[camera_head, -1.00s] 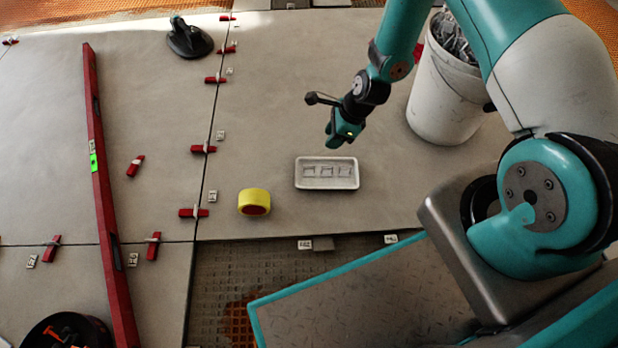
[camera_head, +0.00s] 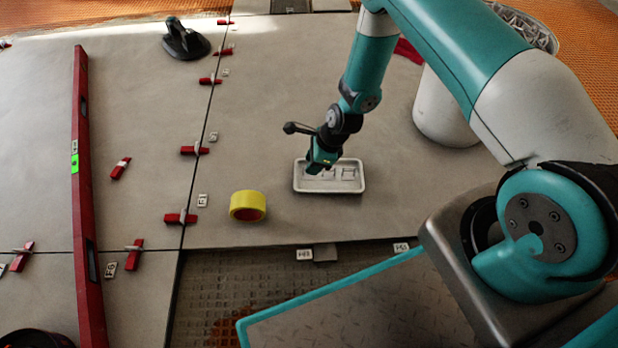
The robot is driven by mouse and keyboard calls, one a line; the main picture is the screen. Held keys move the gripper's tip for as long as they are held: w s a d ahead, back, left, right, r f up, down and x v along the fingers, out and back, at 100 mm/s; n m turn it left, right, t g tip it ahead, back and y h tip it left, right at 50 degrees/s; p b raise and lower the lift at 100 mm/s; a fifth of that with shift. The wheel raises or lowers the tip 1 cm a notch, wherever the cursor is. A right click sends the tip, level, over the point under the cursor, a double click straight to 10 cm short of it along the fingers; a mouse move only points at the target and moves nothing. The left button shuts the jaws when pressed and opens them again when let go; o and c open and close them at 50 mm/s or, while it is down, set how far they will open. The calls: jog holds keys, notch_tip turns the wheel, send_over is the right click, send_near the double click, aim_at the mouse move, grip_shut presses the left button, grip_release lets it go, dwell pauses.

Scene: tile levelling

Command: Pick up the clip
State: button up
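A white tray (camera_head: 330,189) lies on the large grey tile in the middle of the view. Small pale clips sit in a row inside it; the right one (camera_head: 348,172) shows clearly and another is partly covered. My gripper (camera_head: 316,172) points down at the left part of the tray and hides what lies under it there. Its fingertips are too small and dark to tell whether they are open or shut, or whether they touch a clip.
A yellow tape roll (camera_head: 248,206) lies left of the tray. A white bucket (camera_head: 440,112) stands behind my arm at the right. A long red level (camera_head: 84,200) and red wedges (camera_head: 181,218) lie left. A tile-free gap (camera_head: 260,280) is in front.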

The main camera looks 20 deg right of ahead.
jog(key=b+x, duration=0.2)
jog(key=x, duration=0.1)
jog(key=shift+f, duration=0.15)
grip_shut()
